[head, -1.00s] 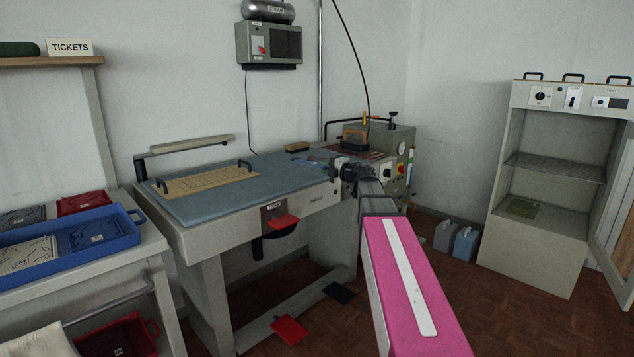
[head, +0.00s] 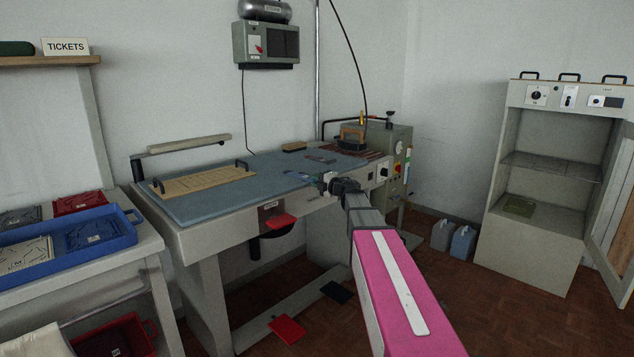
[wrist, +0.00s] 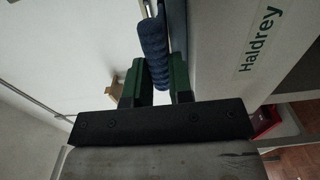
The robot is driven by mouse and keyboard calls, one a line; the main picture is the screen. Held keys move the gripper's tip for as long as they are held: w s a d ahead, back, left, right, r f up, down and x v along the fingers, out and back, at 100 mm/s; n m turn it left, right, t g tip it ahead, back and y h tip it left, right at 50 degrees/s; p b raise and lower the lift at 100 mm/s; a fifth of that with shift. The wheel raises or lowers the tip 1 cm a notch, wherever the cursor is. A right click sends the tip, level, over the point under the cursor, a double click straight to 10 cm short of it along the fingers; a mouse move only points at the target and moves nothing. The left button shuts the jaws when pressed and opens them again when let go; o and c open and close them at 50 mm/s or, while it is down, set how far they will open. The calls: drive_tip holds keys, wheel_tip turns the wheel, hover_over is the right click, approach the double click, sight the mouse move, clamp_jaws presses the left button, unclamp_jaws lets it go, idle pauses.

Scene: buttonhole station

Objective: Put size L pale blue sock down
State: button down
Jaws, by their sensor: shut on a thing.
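My gripper (wrist: 166,82) shows in the wrist view with green fingers, shut on a dark blue ribbed thing (wrist: 153,52). It looks like knitted or rolled cloth; I cannot tell its size mark, and it looks darker than pale blue. In the head view my gripper (head: 326,181) is at the front edge of the blue-topped worktable (head: 225,203), towards its right part. My own wrist hides much of the held thing there. I cannot tell whether it touches the tabletop.
A blue tray (head: 125,232) is on the left bench. An open cabinet (head: 540,185) stands at right. Blue tabletop between board and gripper is clear.

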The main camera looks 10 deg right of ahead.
drive_tip(key=shift+f, duration=0.1)
drive_tip(key=c, duration=1)
unclamp_jaws()
drive_tip(key=v, duration=1.2)
